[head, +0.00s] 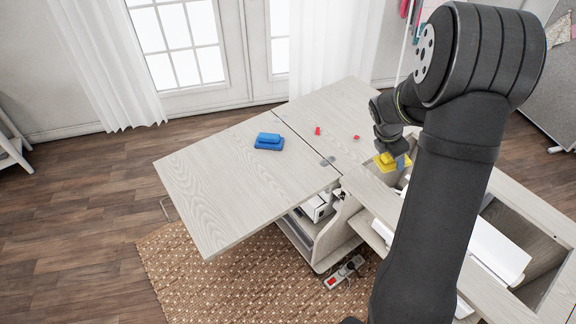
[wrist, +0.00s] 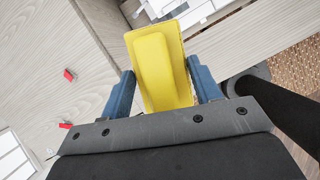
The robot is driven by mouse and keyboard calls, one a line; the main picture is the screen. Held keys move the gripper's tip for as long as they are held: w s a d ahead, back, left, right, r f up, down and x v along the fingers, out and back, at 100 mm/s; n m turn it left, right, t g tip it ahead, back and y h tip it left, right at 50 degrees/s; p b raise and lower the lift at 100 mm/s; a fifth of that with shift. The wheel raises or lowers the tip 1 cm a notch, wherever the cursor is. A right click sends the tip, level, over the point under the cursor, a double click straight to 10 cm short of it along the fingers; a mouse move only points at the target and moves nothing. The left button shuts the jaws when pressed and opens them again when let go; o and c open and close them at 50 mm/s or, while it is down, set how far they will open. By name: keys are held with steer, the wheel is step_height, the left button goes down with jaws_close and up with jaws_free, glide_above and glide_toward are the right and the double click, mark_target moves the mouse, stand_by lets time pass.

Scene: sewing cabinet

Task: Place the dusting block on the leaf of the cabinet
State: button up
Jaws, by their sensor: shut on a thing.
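A yellow block (head: 386,166) with a raised, narrower top is in my gripper (head: 393,158), above the cabinet's main top near the edge of its opening. In the wrist view, the yellow block (wrist: 158,70) sits between the two blue fingers of my gripper (wrist: 163,88), which are shut on its sides. A blue block (head: 269,142) of similar stepped shape lies on the cabinet's leaf (head: 215,190), near the hinge line. The leaf is folded out flat to the left. Which block is the dusting block is not marked.
Two small red pieces (head: 318,131) (head: 356,137) lie on the cabinet top (head: 335,105) right of the hinge line. An open well with white items (head: 495,250) is at the right. The front half of the leaf is clear.

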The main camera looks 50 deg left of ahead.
steer(key=s+a+n+y, duration=0.1)
steer(key=s+a+n, duration=0.2)
steer(key=s+a, duration=0.95)
glide_above(299, 171)
steer(key=s, duration=0.1)
steer(key=f, duration=0.6)
steer(key=shift+d+f, duration=0.25)
steer(key=shift+f, duration=0.05)
steer(key=shift+s+a+f, duration=0.25)
steer(key=shift+a+f, duration=0.05)
steer(key=shift+f, duration=1.9)
steer(key=o, duration=0.5)
steer(key=shift+f, duration=0.15)
steer(key=o, duration=0.5)
